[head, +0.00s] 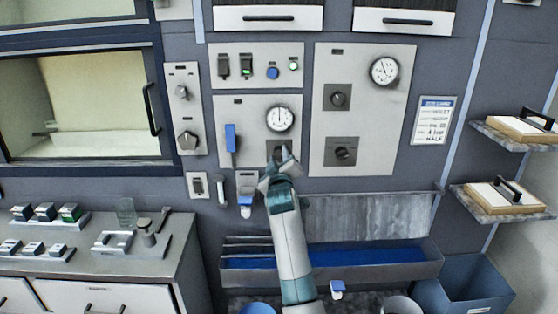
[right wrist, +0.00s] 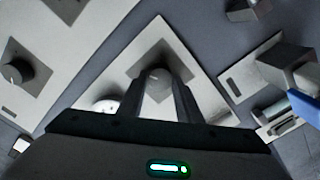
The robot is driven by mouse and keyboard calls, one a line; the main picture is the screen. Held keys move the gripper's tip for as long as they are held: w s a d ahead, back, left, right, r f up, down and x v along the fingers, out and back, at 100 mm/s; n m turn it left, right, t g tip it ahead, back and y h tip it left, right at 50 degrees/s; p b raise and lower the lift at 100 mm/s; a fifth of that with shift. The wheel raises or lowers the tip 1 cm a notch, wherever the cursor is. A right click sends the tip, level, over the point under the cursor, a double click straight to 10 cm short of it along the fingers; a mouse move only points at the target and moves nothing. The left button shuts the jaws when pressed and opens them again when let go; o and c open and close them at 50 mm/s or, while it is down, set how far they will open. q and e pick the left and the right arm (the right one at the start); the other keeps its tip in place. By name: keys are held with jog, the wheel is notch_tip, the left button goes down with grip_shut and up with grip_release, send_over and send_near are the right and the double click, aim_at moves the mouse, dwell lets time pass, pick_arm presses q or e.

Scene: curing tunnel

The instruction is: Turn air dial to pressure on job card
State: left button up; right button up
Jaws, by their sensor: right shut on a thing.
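My right gripper (head: 281,158) is at the lower right of the middle wall panel (head: 229,104), shut on the air dial. In the right wrist view the dial's dark round knob (right wrist: 158,80) sits between the two fingers, on a grey square plate. In the head view the gripper hides most of the knob. A round white gauge (head: 279,118) is just above it; its needle seems to point about straight up. The job card (head: 435,120), white with a blue header, hangs on the wall to the right; its small print is not clearly readable. My left gripper is out of view.
A blue lever (head: 231,139) is left of the gripper on the same panel. The panel to the right has two dark knobs (head: 338,97) (head: 343,152) and another gauge (head: 384,71). A trough (head: 400,262) runs below. Shelves (head: 520,140) stick out at the far right.

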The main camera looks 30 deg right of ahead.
jog(key=shift+f+m, duration=0.1)
jog(key=shift+m, duration=1.4)
jog(key=o, duration=1)
jog(key=shift+o, duration=0.2)
jog(key=shift+s, duration=0.1)
jog(key=shift+s+a+b, duration=0.4)
jog(key=shift+s+b, duration=0.1)
jog(key=shift+s, duration=0.1)
jog(key=b+v, duration=0.3)
jog(key=v, duration=1.2)
jog(key=shift+s+a+b, duration=0.3)
jog(key=shift+b, duration=0.1)
